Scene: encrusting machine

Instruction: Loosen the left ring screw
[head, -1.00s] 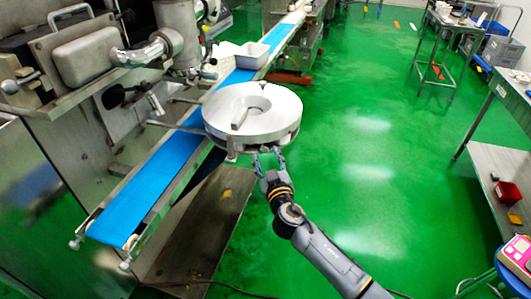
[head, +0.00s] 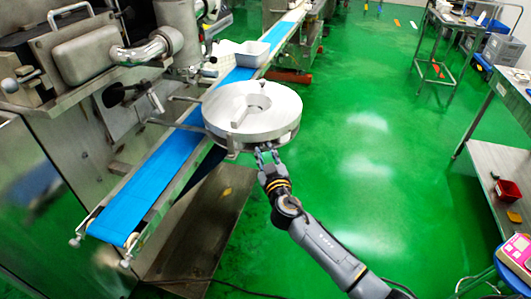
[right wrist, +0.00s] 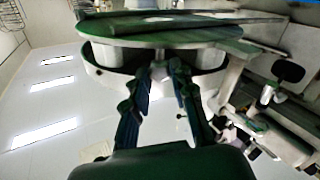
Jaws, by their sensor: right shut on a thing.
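The round metal disc (head: 262,108) with a slotted centre stands out beside the blue conveyor belt. My right gripper (head: 264,152) is at the near lower edge of its ring, reaching up from below. In the right wrist view, my right gripper (right wrist: 161,72) has its two fingers on either side of a small metal piece (right wrist: 158,71) under the ring, which looks like the ring screw. The fingers are shut on it; its exact shape is dark and mostly hidden. My left gripper is not in view.
The blue conveyor belt (head: 165,185) runs beside the disc, with a white tray (head: 252,54) on it farther back. The steel machine (head: 75,140) fills the left. Green floor (head: 370,200) is open to the right.

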